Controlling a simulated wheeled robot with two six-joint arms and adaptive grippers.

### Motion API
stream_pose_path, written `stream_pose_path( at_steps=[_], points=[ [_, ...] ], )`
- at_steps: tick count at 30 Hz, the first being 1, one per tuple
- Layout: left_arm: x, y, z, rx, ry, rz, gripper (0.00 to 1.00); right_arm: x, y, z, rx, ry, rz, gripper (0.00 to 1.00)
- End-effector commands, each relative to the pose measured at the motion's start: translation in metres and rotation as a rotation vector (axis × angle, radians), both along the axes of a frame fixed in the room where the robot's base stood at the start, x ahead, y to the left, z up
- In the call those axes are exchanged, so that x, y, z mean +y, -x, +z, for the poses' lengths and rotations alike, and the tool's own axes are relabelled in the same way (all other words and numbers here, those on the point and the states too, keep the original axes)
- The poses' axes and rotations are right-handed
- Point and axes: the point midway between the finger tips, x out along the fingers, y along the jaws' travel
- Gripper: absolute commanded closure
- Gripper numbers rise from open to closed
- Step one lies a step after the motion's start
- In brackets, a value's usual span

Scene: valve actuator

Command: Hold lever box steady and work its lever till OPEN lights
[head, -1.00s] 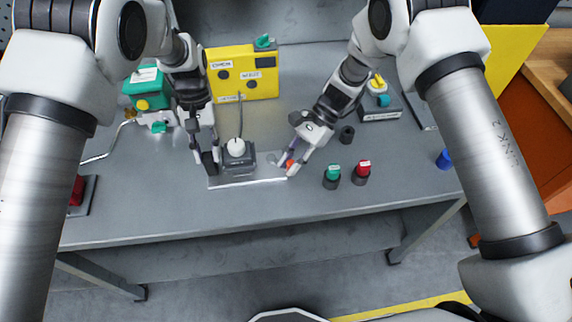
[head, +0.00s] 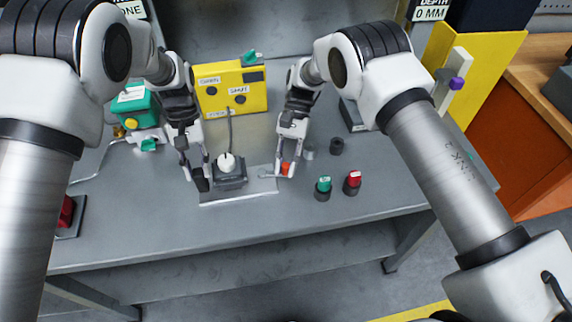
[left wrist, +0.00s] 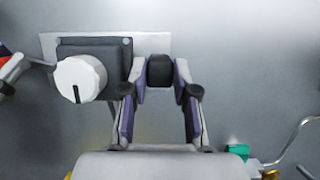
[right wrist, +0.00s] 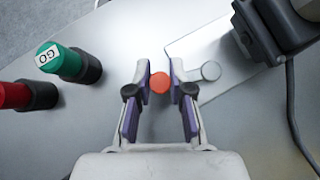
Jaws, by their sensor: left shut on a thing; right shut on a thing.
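The lever box (head: 230,176) is a dark block with a white knob (left wrist: 80,80) on top, set on a pale metal plate (head: 238,197). My left gripper (head: 198,180) is shut on a black grip (left wrist: 160,71) beside the box, on its left in the head view. The lever sticks out from the box's right side and ends in an orange knob (right wrist: 159,82). My right gripper (head: 286,170) is shut on that knob. The yellow panel (head: 258,100) behind has labels OPEN and SHUT; its two round lamps (head: 240,99) look dark.
A green button (head: 323,186) and a red button (head: 353,180) stand on the table right of the plate. A green device (head: 134,103) stands at the left and a red one (head: 66,212) near the left edge. A cable runs from panel to box.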

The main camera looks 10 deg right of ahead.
Motion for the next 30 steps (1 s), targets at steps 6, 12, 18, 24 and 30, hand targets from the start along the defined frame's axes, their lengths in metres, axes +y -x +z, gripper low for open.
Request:
stream_pose_path(
  at_steps=[6,12,18,24,30],
  points=[
    [0.000,0.001,-0.002,0.004,-0.001,-0.001,1.00,0.000,0.000,0.000,-0.001,0.000,0.001,1.00],
    [0.000,0.001,-0.002,0.004,-0.001,-0.001,1.00,0.000,0.000,0.000,-0.001,0.000,0.000,0.53],
    [0.000,0.001,-0.002,0.004,-0.001,-0.001,1.00,0.000,0.000,0.000,0.000,0.000,0.000,0.53],
    [0.000,0.001,-0.002,0.004,-0.001,0.000,1.00,-0.003,-0.007,0.007,-0.002,-0.002,0.000,0.53],
    [0.000,0.001,-0.002,0.004,-0.001,0.000,1.00,-0.019,-0.038,0.040,-0.006,-0.003,-0.001,0.53]
  ],
)
